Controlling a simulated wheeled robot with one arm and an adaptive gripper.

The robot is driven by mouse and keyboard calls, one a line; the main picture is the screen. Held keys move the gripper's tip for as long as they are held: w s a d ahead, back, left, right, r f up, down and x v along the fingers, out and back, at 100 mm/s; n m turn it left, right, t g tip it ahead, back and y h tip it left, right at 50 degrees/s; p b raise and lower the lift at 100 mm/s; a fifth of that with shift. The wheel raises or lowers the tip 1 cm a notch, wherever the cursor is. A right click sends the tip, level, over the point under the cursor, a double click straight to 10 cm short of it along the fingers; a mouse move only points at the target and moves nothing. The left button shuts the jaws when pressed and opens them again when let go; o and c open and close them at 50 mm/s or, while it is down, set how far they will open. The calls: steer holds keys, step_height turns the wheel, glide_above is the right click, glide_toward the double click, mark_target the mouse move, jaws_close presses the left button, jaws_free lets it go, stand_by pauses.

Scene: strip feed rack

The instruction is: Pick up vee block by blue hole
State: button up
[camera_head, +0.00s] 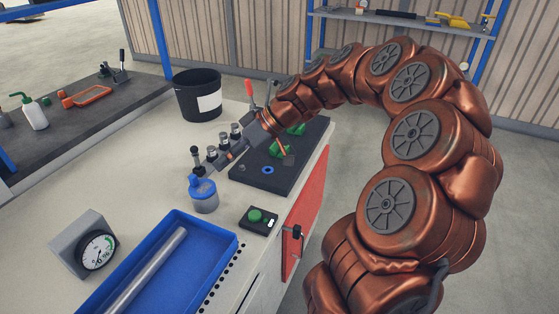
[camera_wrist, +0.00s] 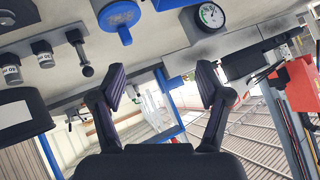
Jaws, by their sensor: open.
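A dark fixture plate (camera_head: 258,178) lies on the bench in the head view. A blue ring around a hole (camera_head: 267,170) is near its front edge. A green, notched block (camera_head: 275,150) sits just behind the blue ring; it looks like a vee block. A second green block (camera_head: 297,129) stands farther back, partly covered by my arm. My gripper (camera_wrist: 163,87) is open in the wrist view, with nothing between its fingers. No vee block shows in the wrist view.
A black bin (camera_head: 198,97) is behind. A green button box (camera_head: 258,219), a blue tray (camera_head: 222,240) and a dial gauge (camera_head: 97,250) are in front.

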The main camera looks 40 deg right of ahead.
steer(key=w+d+f+t+b, duration=0.2)
steer(key=d+f, duration=0.1)
steer(key=d, duration=0.4)
steer(key=w+d+f+t+b, duration=0.1)
steer(key=w+d+f+t, duration=0.15)
steer(key=d, duration=0.35)
steer(key=m+t+h+b, duration=0.1)
steer(key=t+h+b, duration=0.1)
steer(key=t+b, duration=0.1)
glide_toward(280, 150)
steer(key=shift+s+a+r+g, duration=0.3)
steer(key=shift+a+r, duration=0.1)
steer(key=shift+a, duration=0.1)
steer(key=shift+d+f+h, duration=0.15)
steer(key=shift+d+h, duration=0.05)
steer(key=shift+h, duration=0.1)
steer(key=shift+p+x, duration=0.3)
steer(key=shift+x, duration=3.5)
steer(key=shift+c, duration=0.2)
steer(key=c, duration=1.3)
steer(key=shift+r, duration=0.25)
